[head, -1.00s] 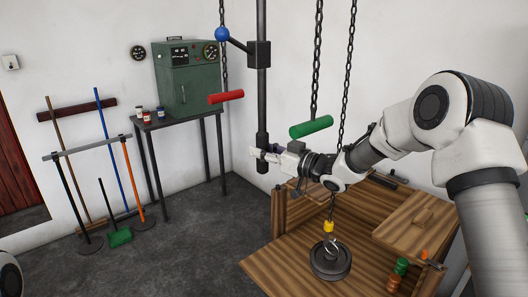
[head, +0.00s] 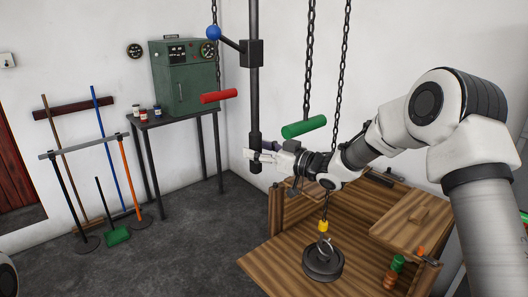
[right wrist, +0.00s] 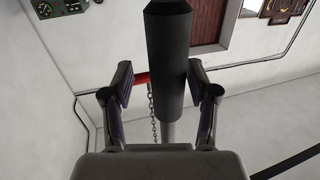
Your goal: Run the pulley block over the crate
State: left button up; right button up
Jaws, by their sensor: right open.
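My right gripper (head: 256,157) is open at the lower end of a black hanging pole (head: 254,110). In the right wrist view the pole's thick dark end (right wrist: 170,60) lies between the spread fingers (right wrist: 160,90), with gaps on both sides. The pulley block itself I cannot make out. A red handle (head: 219,96) and a green handle (head: 304,127) hang on chains. My left gripper is out of view.
A box (head: 251,53) on the pole carries a lever with a blue ball (head: 213,32). A green cabinet (head: 185,80) stands on a dark table (head: 170,122). Brooms lean on a rack (head: 90,148) at left. The dark floor (head: 200,235) between is clear.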

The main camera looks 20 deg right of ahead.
jog(key=v, duration=1.2)
dwell(0.3)
